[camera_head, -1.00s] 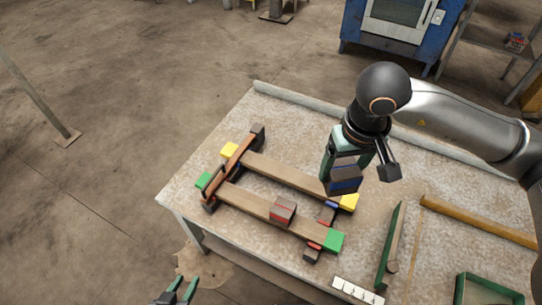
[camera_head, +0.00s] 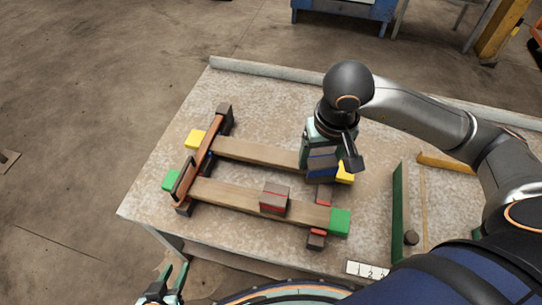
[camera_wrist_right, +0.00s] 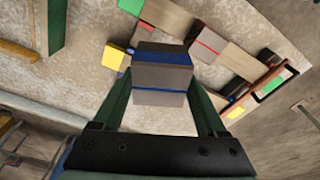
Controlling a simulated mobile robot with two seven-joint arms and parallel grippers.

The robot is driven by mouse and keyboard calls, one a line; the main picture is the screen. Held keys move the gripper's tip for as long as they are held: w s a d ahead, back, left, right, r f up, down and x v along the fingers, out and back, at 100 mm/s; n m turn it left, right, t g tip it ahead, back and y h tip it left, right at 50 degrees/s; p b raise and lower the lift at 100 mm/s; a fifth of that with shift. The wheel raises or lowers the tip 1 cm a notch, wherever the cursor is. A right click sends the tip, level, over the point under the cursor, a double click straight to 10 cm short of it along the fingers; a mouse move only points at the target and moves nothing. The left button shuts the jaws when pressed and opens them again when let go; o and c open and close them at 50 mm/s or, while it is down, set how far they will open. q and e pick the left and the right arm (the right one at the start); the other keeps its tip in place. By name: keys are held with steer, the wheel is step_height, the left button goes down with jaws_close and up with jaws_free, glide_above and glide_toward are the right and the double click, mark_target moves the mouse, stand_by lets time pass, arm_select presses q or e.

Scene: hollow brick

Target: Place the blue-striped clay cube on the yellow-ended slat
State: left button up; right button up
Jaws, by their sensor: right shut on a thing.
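The blue-striped clay cube (camera_head: 322,167), dark grey-brown with a blue band, is between the fingers of my right gripper (camera_head: 318,158). It is at the right end of the yellow-ended slat (camera_head: 258,152), beside the yellow end (camera_head: 346,172). I cannot tell whether it touches the slat. In the right wrist view the cube (camera_wrist_right: 160,80) sits squarely between both fingers and hides part of the slat; a yellow end (camera_wrist_right: 113,57) shows to its left. My left gripper (camera_head: 172,278) is open and empty, off the table at the lower left.
A red-striped cube (camera_head: 274,199) rests on the parallel green-ended slat (camera_head: 225,194). A green upright piece (camera_head: 400,210) stands to the right.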

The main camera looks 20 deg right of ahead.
steer(key=w+f, duration=0.3)
steer(key=w, duration=0.1)
steer(key=w+f, duration=0.2)
steer(key=w, duration=0.2)
steer(key=w+f, duration=0.3)
steer(key=w, duration=0.1)
steer(key=shift+w+f, duration=0.35)
steer(key=shift+w+f+b, duration=0.3)
steer(key=shift+w+f, duration=0.05)
steer(key=shift+f, duration=0.05)
steer(key=f, duration=0.3)
steer(key=shift+w+f, duration=0.2)
steer(key=shift+f, duration=0.05)
steer(key=shift+f+b, duration=0.15)
steer(key=shift+b, duration=0.15)
steer(key=o, duration=1.3)
